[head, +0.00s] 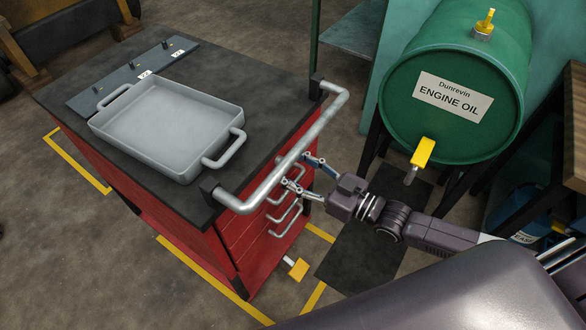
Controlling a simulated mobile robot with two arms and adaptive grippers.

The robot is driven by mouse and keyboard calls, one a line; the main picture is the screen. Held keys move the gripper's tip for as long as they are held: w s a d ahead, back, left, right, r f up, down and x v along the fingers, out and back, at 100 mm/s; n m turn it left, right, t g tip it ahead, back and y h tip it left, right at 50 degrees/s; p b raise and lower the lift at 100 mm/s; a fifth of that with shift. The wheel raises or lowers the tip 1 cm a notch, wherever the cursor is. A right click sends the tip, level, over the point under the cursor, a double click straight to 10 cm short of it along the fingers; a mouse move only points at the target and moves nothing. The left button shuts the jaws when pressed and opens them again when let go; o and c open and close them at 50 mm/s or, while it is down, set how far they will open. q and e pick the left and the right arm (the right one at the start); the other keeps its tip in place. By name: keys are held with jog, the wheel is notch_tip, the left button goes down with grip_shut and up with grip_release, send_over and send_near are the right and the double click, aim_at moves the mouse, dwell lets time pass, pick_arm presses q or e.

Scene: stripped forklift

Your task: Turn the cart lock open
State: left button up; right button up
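The red cart (187,237) has a dark top and a grey tubular handle (322,122) along its right side. A yellow piece with a pale stem (298,268) shows low at the cart's foot, near the floor; it may be the cart lock, but I cannot tell its setting. My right gripper (294,169) comes in from the right, with its fingers spread beside the handle, above the drawer pulls. Nothing shows between the fingers. I cannot tell whether the fingertips touch the handle. My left gripper is out of view.
A grey tray (166,122) and a dark plate with small hooks (133,75) lie on the cart top. Yellow lines (212,281) mark the floor around the cart.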

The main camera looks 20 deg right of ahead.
jog(key=c, duration=1.2)
jog(key=shift+o, duration=0.2)
jog(key=shift+n, duration=0.3)
jog(key=n+p, duration=0.1)
jog(key=n, duration=0.1)
jog(key=shift+n, duration=0.4)
jog(key=n+p, duration=0.1)
jog(key=n, duration=0.2)
jog(key=shift+n, duration=0.3)
jog(key=n, duration=0.5)
jog(key=shift+f, duration=0.1)
jog(key=n, duration=0.5)
jog(key=shift+n, duration=0.4)
